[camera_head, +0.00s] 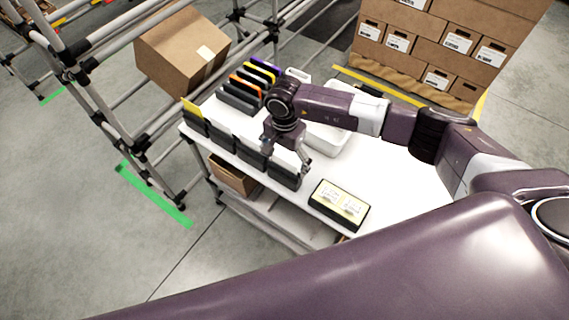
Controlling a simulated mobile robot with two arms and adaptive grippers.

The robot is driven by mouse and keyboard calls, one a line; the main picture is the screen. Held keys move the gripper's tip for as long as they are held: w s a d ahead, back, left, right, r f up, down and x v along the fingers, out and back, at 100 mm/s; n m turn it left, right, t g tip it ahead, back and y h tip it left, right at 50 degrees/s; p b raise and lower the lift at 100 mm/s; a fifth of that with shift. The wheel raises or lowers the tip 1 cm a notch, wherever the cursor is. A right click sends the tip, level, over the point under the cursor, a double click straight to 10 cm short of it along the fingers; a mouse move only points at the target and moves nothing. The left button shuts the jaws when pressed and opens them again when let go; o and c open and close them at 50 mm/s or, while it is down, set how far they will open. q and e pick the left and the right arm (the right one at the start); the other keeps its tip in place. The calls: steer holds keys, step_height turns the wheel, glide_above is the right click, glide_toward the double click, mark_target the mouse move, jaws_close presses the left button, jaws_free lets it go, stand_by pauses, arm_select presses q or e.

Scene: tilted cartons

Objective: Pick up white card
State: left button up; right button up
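Several black card holders stand in a row along the front left edge of the white table. The leftmost holds a yellow card (192,107). The others hold white cards, such as one white card (219,124) and another white card (251,139). My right gripper (287,158) points down over the rightmost holder (285,180), at its white card (286,162). Its fingers look spread apart, one on the left and one on the right of that card's upper part. Whether they touch the card is not clear. My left gripper is not in view.
Behind are holders with purple, orange and yellow cards (247,82) and a white bin (328,138). A black tray (339,206) with pale labelled contents lies at the table's front right. A tilted carton (181,55) rests on the rack at left. The table's right part is clear.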

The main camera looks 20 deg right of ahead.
steer(key=c, duration=0.8)
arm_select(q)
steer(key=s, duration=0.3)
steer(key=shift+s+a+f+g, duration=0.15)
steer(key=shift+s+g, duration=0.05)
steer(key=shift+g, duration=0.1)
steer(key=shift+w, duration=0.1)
